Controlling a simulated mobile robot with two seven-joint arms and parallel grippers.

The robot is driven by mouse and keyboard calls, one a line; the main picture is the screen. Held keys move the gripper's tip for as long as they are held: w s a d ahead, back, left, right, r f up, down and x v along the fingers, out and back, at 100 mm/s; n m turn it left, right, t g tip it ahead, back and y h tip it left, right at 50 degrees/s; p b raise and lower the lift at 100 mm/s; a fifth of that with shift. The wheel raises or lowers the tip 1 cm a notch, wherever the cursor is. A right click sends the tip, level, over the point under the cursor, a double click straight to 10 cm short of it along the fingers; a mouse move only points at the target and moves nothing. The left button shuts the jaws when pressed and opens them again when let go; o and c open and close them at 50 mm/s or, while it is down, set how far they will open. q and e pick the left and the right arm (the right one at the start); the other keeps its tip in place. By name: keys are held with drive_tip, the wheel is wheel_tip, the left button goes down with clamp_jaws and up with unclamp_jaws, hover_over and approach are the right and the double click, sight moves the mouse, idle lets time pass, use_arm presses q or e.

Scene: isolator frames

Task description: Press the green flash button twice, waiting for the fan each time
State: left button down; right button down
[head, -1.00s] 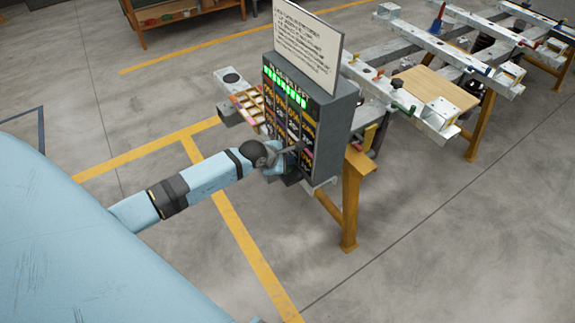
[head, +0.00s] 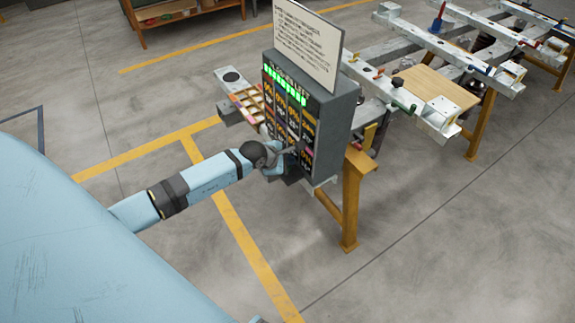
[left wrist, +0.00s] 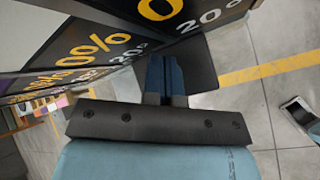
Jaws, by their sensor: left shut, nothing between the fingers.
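A grey panel box (head: 335,118) stands on a bench, its dark face showing orange figures and a row of green lit bars (head: 285,86) near the top. I cannot make out a separate green flash button or the fan. My left gripper (head: 298,148) is shut and empty at the lower part of this face. Whether it touches the face I cannot tell. In the left wrist view the shut blue-padded fingers (left wrist: 165,78) point at the dark panel face (left wrist: 100,40) with its large percent and degree figures. My right gripper is out of view.
A white printed sign (head: 307,45) stands on top of the box. A sectioned tray (head: 247,104) lies behind it to the left. A bench with orange legs (head: 350,205) carries metal rails and a wooden board (head: 437,88). The floor in front is clear.

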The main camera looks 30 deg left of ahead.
use_arm(q)
drive_tip(key=shift+f, duration=0.15)
drive_tip(key=shift+r+p, duration=0.75)
drive_tip(key=shift+r, duration=0.3)
drive_tip(key=shift+r, duration=0.1)
wheel_tip(320, 180, up, 3)
drive_tip(key=shift+r+p, duration=0.1)
drive_tip(key=shift+p, duration=1.1)
wheel_tip(320, 180, up, 3)
drive_tip(key=shift+f+p, duration=0.2)
drive_tip(key=shift+p, duration=0.65)
